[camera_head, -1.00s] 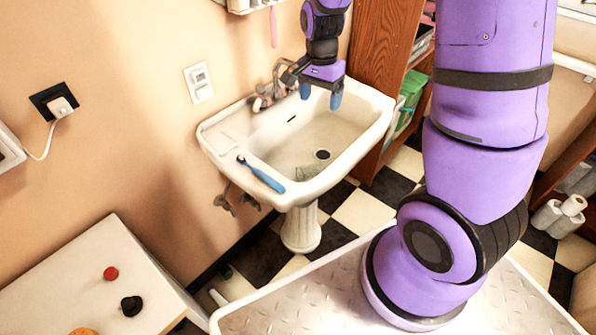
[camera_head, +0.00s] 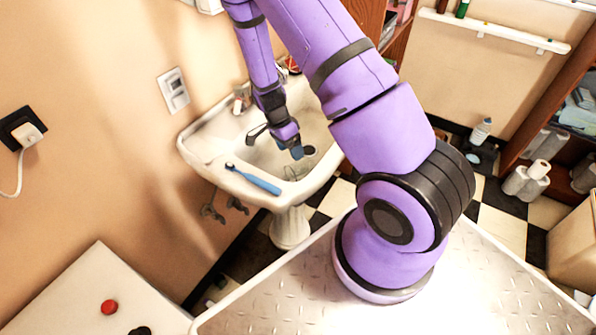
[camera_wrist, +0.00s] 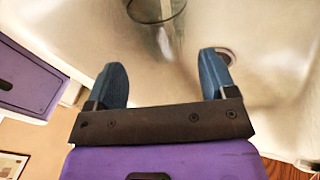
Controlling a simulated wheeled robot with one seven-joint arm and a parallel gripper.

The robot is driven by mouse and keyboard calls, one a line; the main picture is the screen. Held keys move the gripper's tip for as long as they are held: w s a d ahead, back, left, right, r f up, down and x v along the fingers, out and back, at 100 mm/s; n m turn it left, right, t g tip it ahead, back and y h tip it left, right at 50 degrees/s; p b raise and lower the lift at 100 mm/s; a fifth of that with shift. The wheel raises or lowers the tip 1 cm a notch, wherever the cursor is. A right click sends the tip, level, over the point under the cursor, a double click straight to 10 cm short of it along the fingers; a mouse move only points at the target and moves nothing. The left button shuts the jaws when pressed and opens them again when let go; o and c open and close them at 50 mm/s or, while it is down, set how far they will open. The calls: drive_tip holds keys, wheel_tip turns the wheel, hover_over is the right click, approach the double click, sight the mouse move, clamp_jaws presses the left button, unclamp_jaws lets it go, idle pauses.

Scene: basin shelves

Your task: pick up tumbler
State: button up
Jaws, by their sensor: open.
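The tumbler is a clear glass in the basin of the white sink (camera_head: 205,163). In the head view the tumbler (camera_head: 291,173) shows faintly near the front of the bowl, just below my gripper (camera_head: 296,151). In the wrist view the tumbler (camera_wrist: 158,12) is at the top edge, partly cut off, with a dark rim. It lies beyond my gripper (camera_wrist: 162,65), roughly in line with the gap between the two blue fingers. The fingers are apart with nothing between them. I cannot tell the exact distance.
A blue toothbrush (camera_head: 254,180) lies on the sink's front left rim. The faucet lever (camera_head: 256,131) is close beside my gripper. The drain (camera_wrist: 226,55) is near the right finger. A white table (camera_head: 70,285) with a red round thing (camera_head: 109,307) stands at lower left.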

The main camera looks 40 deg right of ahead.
sight(297, 164)
drive_tip(key=shift+d+x, duration=0.15)
drive_tip(key=shift+x, duration=1.9)
drive_tip(key=shift+d+x, duration=0.1)
drive_tip(key=shift+x, duration=2)
drive_tip(key=shift+f, duration=0.2)
drive_tip(key=c, duration=0.6)
